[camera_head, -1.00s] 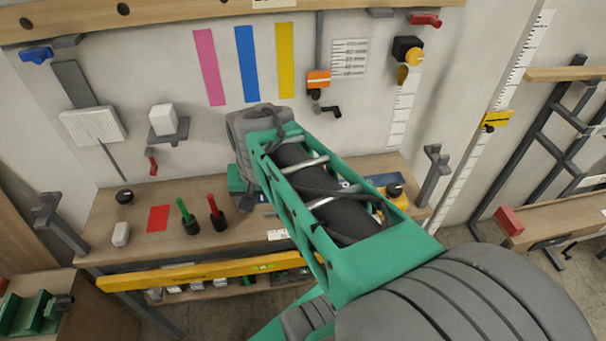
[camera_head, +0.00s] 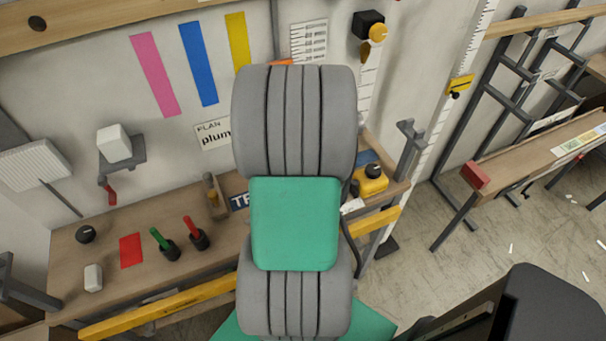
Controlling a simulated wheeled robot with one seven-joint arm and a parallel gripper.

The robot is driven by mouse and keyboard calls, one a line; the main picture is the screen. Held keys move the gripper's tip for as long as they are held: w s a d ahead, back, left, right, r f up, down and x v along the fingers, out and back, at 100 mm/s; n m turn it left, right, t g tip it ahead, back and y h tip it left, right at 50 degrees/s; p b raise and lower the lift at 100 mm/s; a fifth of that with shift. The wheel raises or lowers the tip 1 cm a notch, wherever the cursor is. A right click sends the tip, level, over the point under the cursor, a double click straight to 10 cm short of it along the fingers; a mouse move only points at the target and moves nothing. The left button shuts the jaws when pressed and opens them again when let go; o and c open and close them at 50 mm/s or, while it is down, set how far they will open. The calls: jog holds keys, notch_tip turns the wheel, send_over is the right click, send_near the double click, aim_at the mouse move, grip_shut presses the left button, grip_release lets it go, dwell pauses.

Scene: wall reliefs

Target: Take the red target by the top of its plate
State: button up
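A thin red rectangle (camera_head: 131,250), the only plate-like red thing I see, is on the wooden bench (camera_head: 75,280) at left. I cannot tell whether it lies flat or stands up. My green and grey arm fills the middle of the view, to the right of the red rectangle and apart from it. My gripper does not show clearly, so its fingers and anything in them are hidden.
Beside the red rectangle are a green-handled tool (camera_head: 165,245), a red-handled tool (camera_head: 197,234), a white block (camera_head: 93,278) and a black knob (camera_head: 86,234). A yellow level (camera_head: 165,308) runs along the bench front. A red block (camera_head: 475,175) is on the right bench.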

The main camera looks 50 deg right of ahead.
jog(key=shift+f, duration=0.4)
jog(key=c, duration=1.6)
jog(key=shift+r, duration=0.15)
